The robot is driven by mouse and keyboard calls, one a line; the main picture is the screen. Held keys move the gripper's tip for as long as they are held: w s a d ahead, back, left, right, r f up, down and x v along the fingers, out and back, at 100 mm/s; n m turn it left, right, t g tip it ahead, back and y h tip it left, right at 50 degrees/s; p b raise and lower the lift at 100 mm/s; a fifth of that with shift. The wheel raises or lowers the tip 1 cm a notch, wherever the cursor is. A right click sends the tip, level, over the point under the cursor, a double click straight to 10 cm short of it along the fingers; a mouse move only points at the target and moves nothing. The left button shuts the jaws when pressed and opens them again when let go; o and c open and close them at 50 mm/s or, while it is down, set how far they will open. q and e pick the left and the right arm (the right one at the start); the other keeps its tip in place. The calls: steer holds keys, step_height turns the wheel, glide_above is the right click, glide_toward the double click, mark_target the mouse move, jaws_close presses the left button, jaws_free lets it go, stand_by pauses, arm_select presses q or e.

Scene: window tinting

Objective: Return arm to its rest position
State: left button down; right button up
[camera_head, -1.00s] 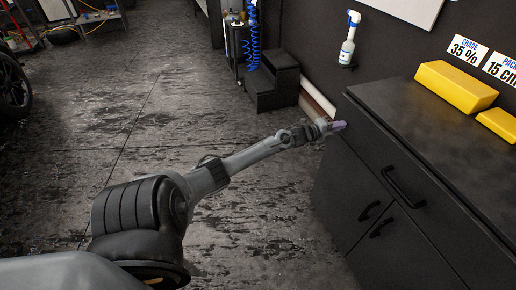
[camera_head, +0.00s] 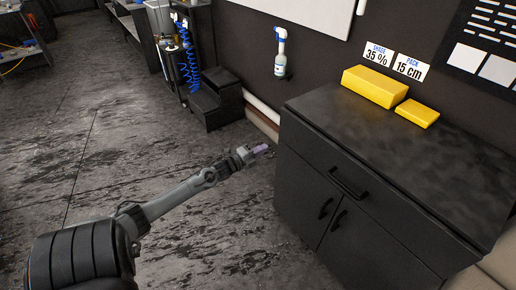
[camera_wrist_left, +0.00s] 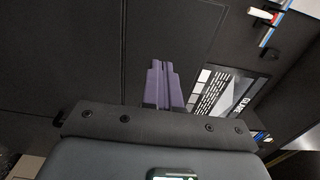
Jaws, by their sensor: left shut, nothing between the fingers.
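My left arm reaches in from the lower left in the head view. My left gripper (camera_head: 262,150) has purple fingers and is shut and empty. It hangs over the floor, just left of the black cabinet (camera_head: 345,232), apart from it as far as I can see. In the left wrist view the purple fingers (camera_wrist_left: 162,86) lie together with nothing between them, in front of dark panels. My right gripper is not in view.
The cabinet top (camera_head: 430,150) carries a large yellow block (camera_head: 374,86) and a smaller one (camera_head: 417,113). A spray bottle (camera_head: 281,54) hangs on the dark wall. Black steps (camera_head: 216,98) stand behind my gripper. The grey floor (camera_head: 110,150) at left is open.

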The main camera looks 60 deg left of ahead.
arm_select(q)
steer(key=s+d+f+h+p, duration=0.25)
steer(key=s+d+p, duration=0.25)
steer(key=d, duration=0.6)
steer(key=s+d+r+n+g+p, duration=0.2)
steer(key=d+n+g+p, duration=0.1)
steer(key=d, duration=0.9)
steer(key=s+d+r+n+g+p, duration=0.1)
steer(key=d+r+n+g+p, duration=0.15)
steer(key=d, duration=0.95)
steer(key=s+d+r+n+g+h+p, duration=0.1)
steer(key=s+d+r+n+g, duration=0.4)
steer(key=d, duration=0.3)
steer(key=s+r+n+g, duration=0.2)
steer(key=s+n+g, duration=0.1)
steer(key=s, duration=0.5)
step_height(320, 180, up, 38)
steer(key=s+p, duration=0.1)
steer(key=p, duration=3.7)
steer(key=shift+d+n+g, duration=0.2)
steer(key=shift+n+g, duration=0.15)
